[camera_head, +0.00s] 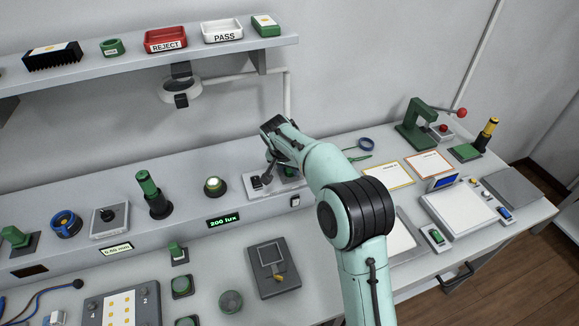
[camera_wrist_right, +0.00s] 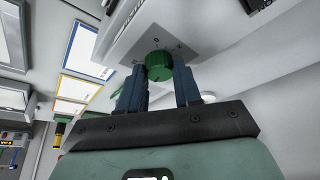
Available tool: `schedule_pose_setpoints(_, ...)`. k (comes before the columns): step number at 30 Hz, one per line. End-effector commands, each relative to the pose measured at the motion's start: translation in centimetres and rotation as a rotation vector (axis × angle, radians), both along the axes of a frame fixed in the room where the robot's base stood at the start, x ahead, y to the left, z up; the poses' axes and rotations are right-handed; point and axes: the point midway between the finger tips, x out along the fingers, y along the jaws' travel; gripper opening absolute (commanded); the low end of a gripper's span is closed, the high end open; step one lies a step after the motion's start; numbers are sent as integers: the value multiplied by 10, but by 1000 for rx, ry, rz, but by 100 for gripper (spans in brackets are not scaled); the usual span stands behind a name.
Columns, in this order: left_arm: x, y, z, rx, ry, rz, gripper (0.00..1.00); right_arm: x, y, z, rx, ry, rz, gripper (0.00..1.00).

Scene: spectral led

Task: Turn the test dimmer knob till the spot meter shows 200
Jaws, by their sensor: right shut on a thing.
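The test dimmer knob (camera_wrist_right: 158,65) is a ribbed green knob on a light plate (camera_wrist_right: 185,47) in the right wrist view. My right gripper (camera_wrist_right: 160,85) has its two blue fingers on either side of the knob and is shut on it. In the head view my right gripper (camera_head: 268,172) points down at the plate (camera_head: 256,191) on the bench's raised ledge, and the knob is mostly hidden there. The spot meter display (camera_head: 223,221) on the ledge front reads 200 lux. A lit yellowish lamp (camera_head: 214,185) sits above it. My left gripper is not in view.
Left along the ledge stand a green-topped post (camera_head: 152,195) and a blue ring part (camera_head: 66,224). A ring-shaped fixture (camera_head: 181,90) hangs behind. The shelf above holds the REJECT tray (camera_head: 165,40) and PASS tray (camera_head: 222,32). A green press (camera_head: 416,122) stands right.

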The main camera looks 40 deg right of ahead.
Motion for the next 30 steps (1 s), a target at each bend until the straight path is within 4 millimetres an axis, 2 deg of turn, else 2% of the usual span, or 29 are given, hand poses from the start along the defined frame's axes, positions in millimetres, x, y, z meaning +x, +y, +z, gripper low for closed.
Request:
schedule_pose_setpoints(18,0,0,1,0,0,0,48,1,0,1,1,-3,-42,3)
schedule_pose_setpoints(19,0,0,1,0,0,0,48,1,0,1,1,-3,-42,40)
schedule_pose_setpoints(21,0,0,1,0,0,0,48,1,0,1,0,-3,-42,59)
schedule_pose_setpoints(30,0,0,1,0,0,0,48,0,0,1,1,-2,-41,59)
